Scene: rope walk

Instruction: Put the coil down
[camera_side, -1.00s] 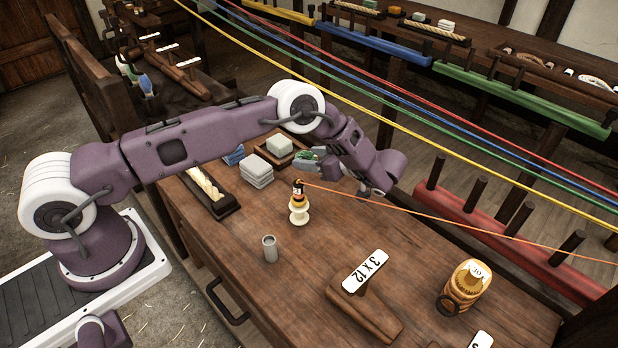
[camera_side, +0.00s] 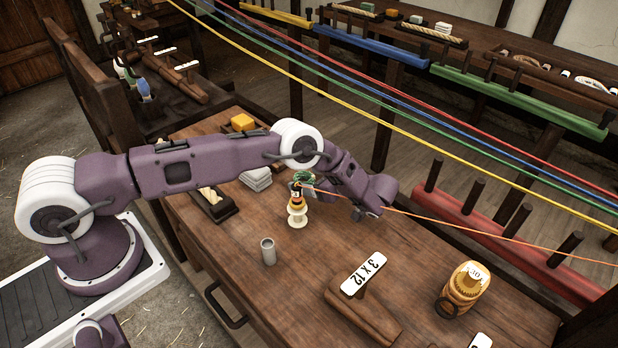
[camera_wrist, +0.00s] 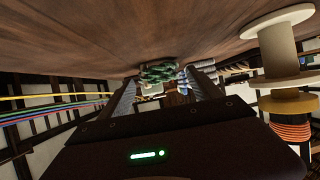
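A small green rope coil (camera_side: 304,178) hangs at the end of my gripper (camera_side: 309,186) in the side view, just behind the cream spool (camera_side: 297,214) on the workbench (camera_side: 300,262). In the wrist view, the coil (camera_wrist: 158,73) sits between the tips of the two grey fingers of my gripper (camera_wrist: 165,78), which are shut on it. The bench surface fills the top of that view, close to the coil. I cannot tell whether the coil touches the wood. The cream spool with orange winding (camera_wrist: 278,60) stands close by at the right of the wrist view.
An orange line (camera_side: 420,213) runs from the spool's top to the right. A grey stack (camera_side: 257,178) and a dark tray (camera_side: 212,205) lie left. Mid-bench right is clear.

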